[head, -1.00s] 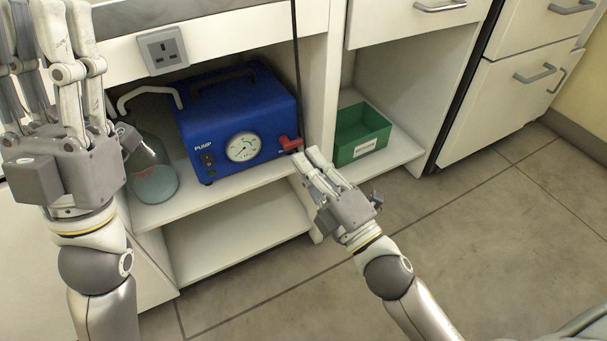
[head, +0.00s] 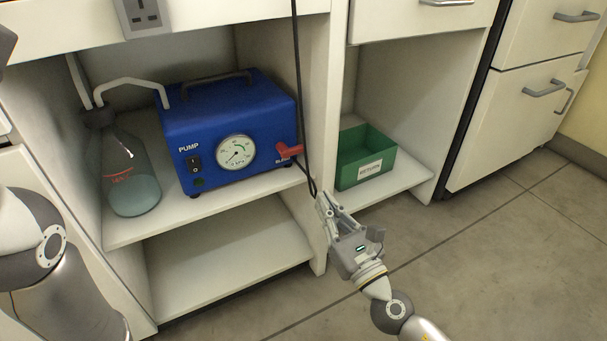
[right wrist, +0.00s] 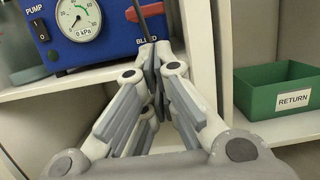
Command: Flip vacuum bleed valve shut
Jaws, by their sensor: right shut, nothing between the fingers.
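The red bleed valve lever (head: 289,151) sits on the right side of the blue pump's front (head: 230,115), by the "BLEED" label. It also shows in the right wrist view (right wrist: 147,12), partly crossed by a dark cord. My right gripper (head: 323,203) is below and right of the lever, apart from it, in front of the cabinet divider. Its fingers are closed together with nothing held, also in the right wrist view (right wrist: 157,50). The pump's round gauge (head: 236,153) reads near the low end.
A glass bottle (head: 131,175) with liquid stands left of the pump, joined by a pale tube. A black cord (head: 297,75) hangs in front of the divider, close to my right fingertips. A green "RETURN" bin (head: 365,160) stands on the right shelf. The lower shelf (head: 225,255) is empty.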

